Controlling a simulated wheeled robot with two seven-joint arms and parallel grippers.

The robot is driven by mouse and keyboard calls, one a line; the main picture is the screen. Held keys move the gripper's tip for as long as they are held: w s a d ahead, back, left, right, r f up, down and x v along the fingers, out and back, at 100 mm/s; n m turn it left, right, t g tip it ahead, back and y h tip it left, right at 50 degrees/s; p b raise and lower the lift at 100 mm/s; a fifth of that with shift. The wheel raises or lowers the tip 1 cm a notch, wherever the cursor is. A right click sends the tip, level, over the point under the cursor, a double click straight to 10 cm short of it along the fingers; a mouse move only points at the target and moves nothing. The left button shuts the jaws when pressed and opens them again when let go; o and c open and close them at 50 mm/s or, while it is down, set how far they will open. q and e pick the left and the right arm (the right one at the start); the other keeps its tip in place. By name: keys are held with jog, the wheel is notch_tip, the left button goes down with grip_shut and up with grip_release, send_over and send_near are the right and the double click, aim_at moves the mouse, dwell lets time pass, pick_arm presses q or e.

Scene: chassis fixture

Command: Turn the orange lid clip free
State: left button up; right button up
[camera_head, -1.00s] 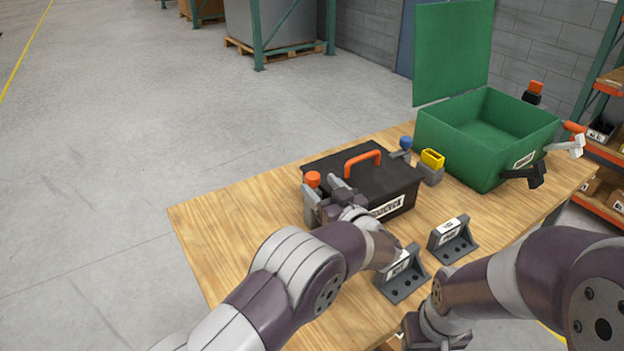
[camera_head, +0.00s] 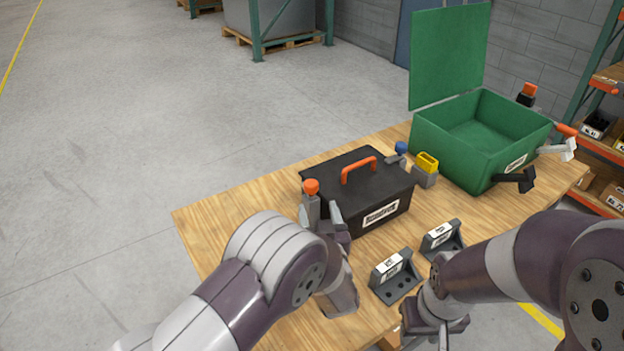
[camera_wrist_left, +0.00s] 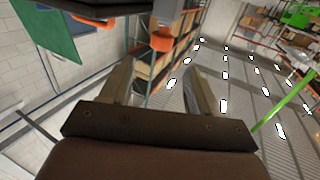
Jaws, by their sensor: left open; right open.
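An orange cap on a grey post (camera_head: 311,187), which looks like the lid clip, stands at the near left corner of a black case (camera_head: 338,178) with an orange handle (camera_head: 358,170). In the left wrist view the orange cap (camera_wrist_left: 162,42) shows beyond and between the fingertips. My left gripper (camera_head: 321,212) is open and close to the post on its near side. It also shows in the left wrist view (camera_wrist_left: 158,75). Nothing is visibly held. My right gripper (camera_head: 442,338) is open at the table's near edge, low in the picture and partly cut off.
A green box (camera_head: 465,150) with its lid raised stands at the back right. A grey block with a yellow top (camera_head: 427,162) is beside the case. Two grey labelled brackets (camera_head: 394,276) (camera_head: 441,238) stand in front. The wooden table (camera_head: 225,212) is bare at left.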

aim_at(312, 188)
pick_arm(q)
jog(key=w, duration=0.3)
jog(key=w+a+p, duration=0.1)
jog(key=w, duration=0.5)
jog(key=shift+w+a+r, duration=0.1)
jog(key=shift+a, duration=0.25)
jog(key=shift+w, duration=0.45)
